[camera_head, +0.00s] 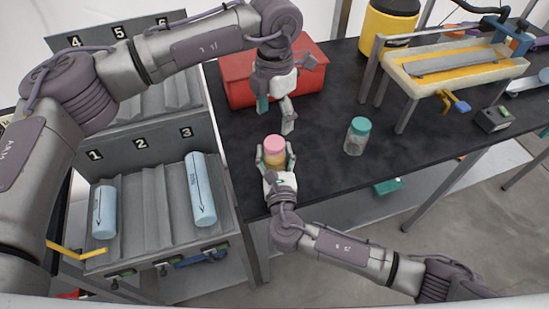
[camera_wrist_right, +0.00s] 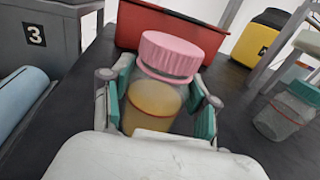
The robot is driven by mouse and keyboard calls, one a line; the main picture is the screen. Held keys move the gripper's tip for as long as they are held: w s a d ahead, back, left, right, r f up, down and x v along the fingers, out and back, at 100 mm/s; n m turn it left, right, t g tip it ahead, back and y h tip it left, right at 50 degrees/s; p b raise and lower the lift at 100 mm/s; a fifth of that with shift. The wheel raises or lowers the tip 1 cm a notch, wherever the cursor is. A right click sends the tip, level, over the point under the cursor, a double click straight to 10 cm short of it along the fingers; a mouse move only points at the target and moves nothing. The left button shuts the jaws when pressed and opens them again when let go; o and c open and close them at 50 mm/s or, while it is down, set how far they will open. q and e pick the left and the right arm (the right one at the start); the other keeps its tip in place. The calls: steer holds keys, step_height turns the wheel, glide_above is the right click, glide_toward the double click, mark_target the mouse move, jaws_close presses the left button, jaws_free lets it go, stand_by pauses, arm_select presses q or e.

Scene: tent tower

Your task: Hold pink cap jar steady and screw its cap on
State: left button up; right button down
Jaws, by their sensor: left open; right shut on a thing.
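The pink cap jar (camera_head: 274,157) stands on the black table near its left front edge. In the right wrist view the jar (camera_wrist_right: 152,106) is clear with amber contents. Its ribbed pink cap (camera_wrist_right: 169,55) sits on top, looking slightly tilted, with a dark band under its rim; I cannot tell how tight it is. My right gripper (camera_head: 275,163) is shut around the jar's body, with teal pads (camera_wrist_right: 204,122) at its sides. My left gripper (camera_head: 276,110) is open and empty, pointing down above and just behind the cap, apart from it.
A red bin (camera_head: 238,82) stands behind the left gripper. A teal-capped jar (camera_head: 357,136) stands to the right on the table. A numbered rack with blue cylinders (camera_head: 201,190) is at the left. A yellow container (camera_head: 388,25) and a raised frame (camera_head: 455,66) are at the back right.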

mark_target(275, 142)
arm_select(q)
steer(key=n, duration=0.8)
steer(key=shift+n, duration=0.3)
steer(key=n, duration=0.9)
steer(key=shift+n, duration=0.3)
steer(key=shift+f, duration=4.05)
